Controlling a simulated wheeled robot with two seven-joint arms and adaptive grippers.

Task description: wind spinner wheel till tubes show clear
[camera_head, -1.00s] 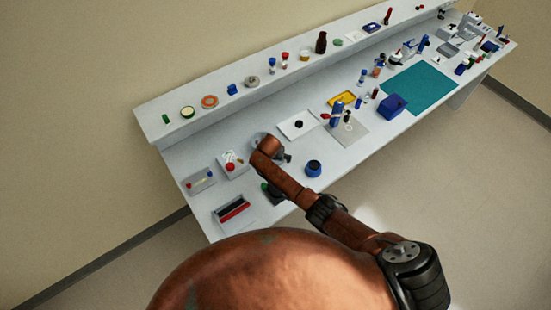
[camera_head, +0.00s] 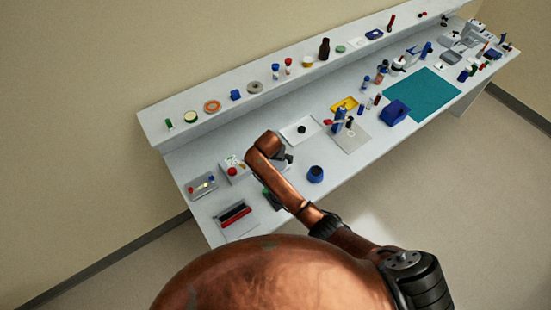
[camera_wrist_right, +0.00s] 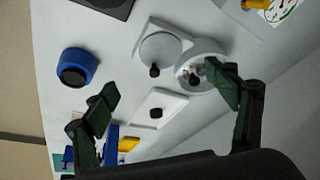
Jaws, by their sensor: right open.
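In the right wrist view, the spinner shows as a grey square base with a round wheel (camera_wrist_right: 160,48) and a black knob on it. Beside it is a round pale bowl (camera_wrist_right: 197,72) with small specks inside, too small to tell whether the tubes look clear. My right gripper (camera_wrist_right: 160,84) is open and empty, its two green fingers apart. The right finger overlaps the bowl's edge in the picture; I cannot tell whether it touches. My left gripper is not in view.
A white tile (camera_head: 299,130) with a black puck lies beyond the gripper, and a blue round pot (camera_head: 315,174) stands on its right. A white box (camera_head: 232,169) with a red button and a red-black tray (camera_head: 235,217) are on the left. A teal mat (camera_head: 422,95) lies farther along the bench.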

